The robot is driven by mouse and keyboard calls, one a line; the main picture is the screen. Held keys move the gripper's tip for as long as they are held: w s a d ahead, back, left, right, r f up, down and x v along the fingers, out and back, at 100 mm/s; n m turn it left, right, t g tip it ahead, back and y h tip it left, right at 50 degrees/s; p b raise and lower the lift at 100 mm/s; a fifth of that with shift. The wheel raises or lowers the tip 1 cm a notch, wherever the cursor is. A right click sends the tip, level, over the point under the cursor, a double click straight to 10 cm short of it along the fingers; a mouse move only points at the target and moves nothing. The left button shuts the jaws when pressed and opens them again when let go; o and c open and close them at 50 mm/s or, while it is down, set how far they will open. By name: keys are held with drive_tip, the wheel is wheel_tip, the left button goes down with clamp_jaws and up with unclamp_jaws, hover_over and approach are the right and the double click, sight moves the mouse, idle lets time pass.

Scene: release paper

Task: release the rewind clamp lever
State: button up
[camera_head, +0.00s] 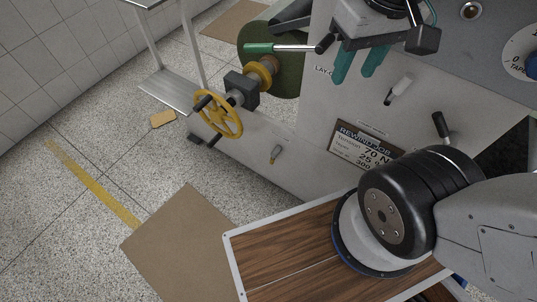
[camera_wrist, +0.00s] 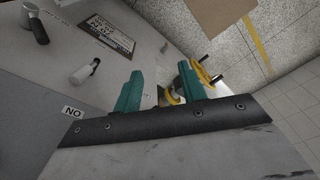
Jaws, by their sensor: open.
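My gripper (camera_head: 354,76) is at the upper right of the head view, in front of the grey machine face. Its two green fingers are apart with nothing between them; they also show in the wrist view (camera_wrist: 160,76). A black-handled lever (camera_head: 440,126) is lower right. No readable label tells which is the clamp lever.
A wood-topped surface (camera_head: 275,255) is at the bottom.

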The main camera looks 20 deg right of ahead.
drive_tip(key=w+a+f+y, duration=0.1)
drive_tip(key=w+a+f, duration=0.3)
drive_tip(key=w, duration=0.3)
drive_tip(key=w+a+f+g+y, duration=0.1)
drive_tip(key=w+a+f, duration=0.2)
drive_tip(key=w+a, duration=0.3)
drive_tip(key=w+a+f+y, duration=0.1)
drive_tip(key=w+a+f, duration=0.25)
drive_tip(key=w, duration=0.45)
drive_tip(key=w+a+f+m, duration=0.1)
drive_tip(key=w+a+f, duration=0.35)
drive_tip(key=f, duration=0.55)
drive_tip(key=w+a+f+m, duration=0.25)
drive_tip(key=a+f, duration=0.25)
drive_tip(key=f, duration=0.5)
drive_tip(key=m+t+h, duration=0.6)
drive_tip(key=m+h, duration=0.5)
drive_tip(key=h, duration=0.4)
approach(271, 161)
drive_tip(key=x, duration=1.1)
drive_tip(key=shift+w+f, duration=0.1)
drive_tip(key=shift+f, duration=0.05)
